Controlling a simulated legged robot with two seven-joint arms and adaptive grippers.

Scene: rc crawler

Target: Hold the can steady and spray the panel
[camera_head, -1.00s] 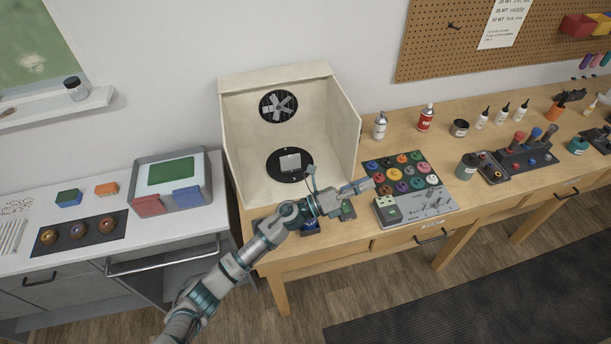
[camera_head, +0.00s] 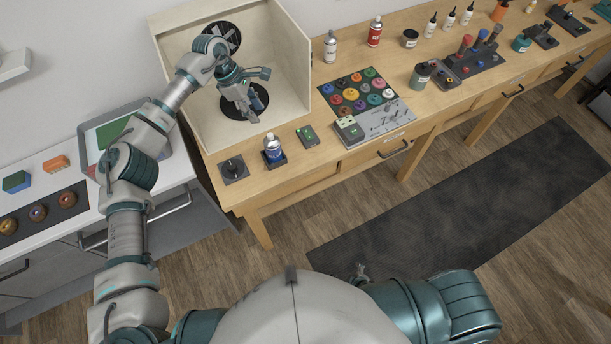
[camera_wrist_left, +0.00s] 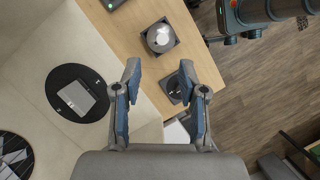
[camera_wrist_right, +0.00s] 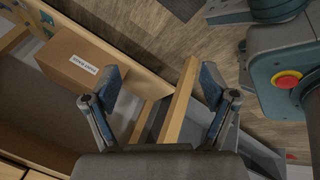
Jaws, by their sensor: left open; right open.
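The blue-labelled can (camera_head: 273,148) stands upright on a small dark base at the bench's front edge, before the booth. From above, its pale top shows in the left wrist view (camera_wrist_left: 161,36). The grey panel (camera_wrist_left: 76,97) lies over a black round turntable (camera_head: 228,104) in the booth; my left gripper hides most of the panel in the head view. My left gripper (camera_head: 260,96) is open and empty, above the booth floor and apart from the can. My right gripper (camera_wrist_right: 160,75) is open and empty, away from the bench top.
The booth (camera_head: 301,75) has side walls around the turntable. A dark square plate (camera_head: 233,168) and a small green-lit device (camera_head: 307,136) flank the can. A paint tray (camera_head: 358,92) and bottles stand to the right. A cardboard box (camera_wrist_right: 80,72) is near my right gripper.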

